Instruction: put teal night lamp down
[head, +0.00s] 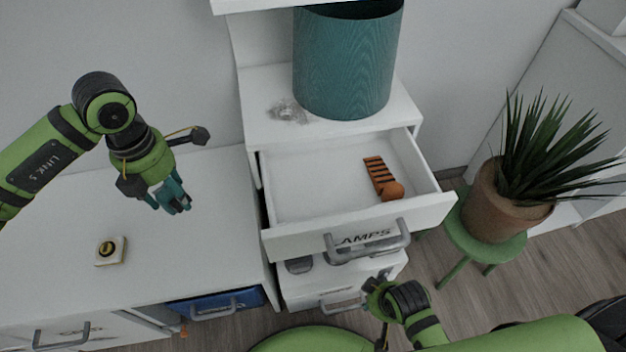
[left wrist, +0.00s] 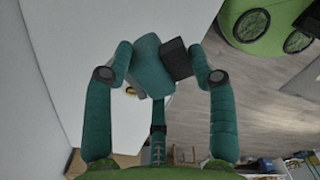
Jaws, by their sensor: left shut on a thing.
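The teal night lamp (left wrist: 148,66) is a small teal body with a dark block at one side, seen in the left wrist view. My left gripper (head: 170,193) is shut on it, with one teal finger on each side. In the head view the gripper hangs over the white desk (head: 205,235), left of the open drawer. The lamp is small there and hard to tell from the fingers. My right gripper (head: 374,293) is low in front of the drawer unit, close to the lower drawer's handle; its fingers are too unclear to read.
An open drawer labelled LAMPS (head: 305,190) holds an orange slatted object (head: 383,178). A teal bin (head: 345,65) and a small clear object (head: 288,110) stand behind it. A square button box (head: 110,251) sits on the desk. A potted plant (head: 510,200) stands on a green stool at right.

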